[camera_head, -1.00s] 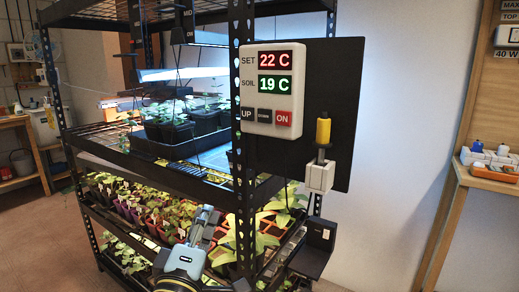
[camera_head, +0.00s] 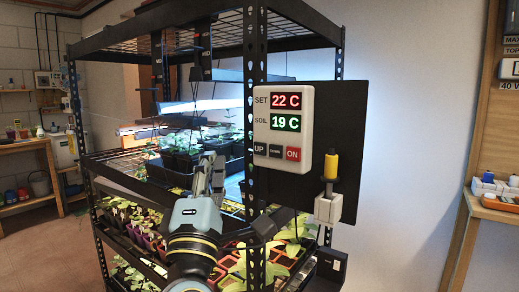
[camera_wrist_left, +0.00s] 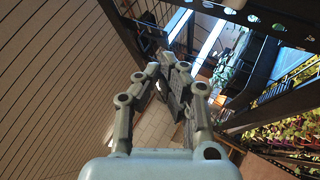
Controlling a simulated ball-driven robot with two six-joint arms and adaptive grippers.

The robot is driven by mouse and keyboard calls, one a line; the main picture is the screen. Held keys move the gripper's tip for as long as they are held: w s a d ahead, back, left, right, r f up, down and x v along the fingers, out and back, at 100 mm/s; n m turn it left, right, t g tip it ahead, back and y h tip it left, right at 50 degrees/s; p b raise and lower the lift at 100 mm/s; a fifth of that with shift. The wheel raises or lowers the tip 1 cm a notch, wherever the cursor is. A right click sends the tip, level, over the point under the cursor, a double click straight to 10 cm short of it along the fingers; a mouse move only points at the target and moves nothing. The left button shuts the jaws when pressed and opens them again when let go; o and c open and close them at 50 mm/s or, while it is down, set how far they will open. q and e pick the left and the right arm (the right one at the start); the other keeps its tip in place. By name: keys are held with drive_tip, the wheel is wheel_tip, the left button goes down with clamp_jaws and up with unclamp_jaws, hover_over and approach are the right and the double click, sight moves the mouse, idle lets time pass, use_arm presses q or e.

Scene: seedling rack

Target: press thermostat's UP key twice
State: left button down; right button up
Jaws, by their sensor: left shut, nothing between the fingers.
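The white thermostat (camera_head: 306,115) is mounted on a black panel by the rack's front post. Its SET display (camera_head: 286,101) reads 22 C in red and its SOIL display (camera_head: 286,123) reads 19 C in green. Along the bottom are the black UP key (camera_head: 260,149), a dark DOWN key (camera_head: 276,152) and a red ON key (camera_head: 293,154). My left gripper (camera_head: 210,172) is shut and empty, pointing upward left of the post, apart from the UP key. Its fingers also show in the left wrist view (camera_wrist_left: 171,78), where no thermostat is visible. My right gripper is out of view.
The rack post (camera_head: 255,60) stands between my left gripper and the thermostat. Seedling trays fill the rack shelves behind the gripper. A yellow-handled tool (camera_head: 331,165) sits in a white holder (camera_head: 328,208) below the thermostat. A wooden bench (camera_head: 485,207) stands at the right.

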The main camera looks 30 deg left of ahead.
use_arm(q)
drive_tip(key=w, duration=0.8)
drive_tip(key=shift+w+d+b, duration=0.35)
drive_tip(key=shift+b, duration=0.1)
drive_tip(key=shift+w, duration=0.1)
idle(1.0)
drive_tip(key=shift+w, duration=0.3)
drive_tip(key=shift+w, duration=0.3)
idle(0.6)
drive_tip(key=shift+s, duration=0.75)
drive_tip(key=s+p, duration=0.1)
drive_tip(key=s, duration=0.4)
drive_tip(key=shift+a, duration=0.2)
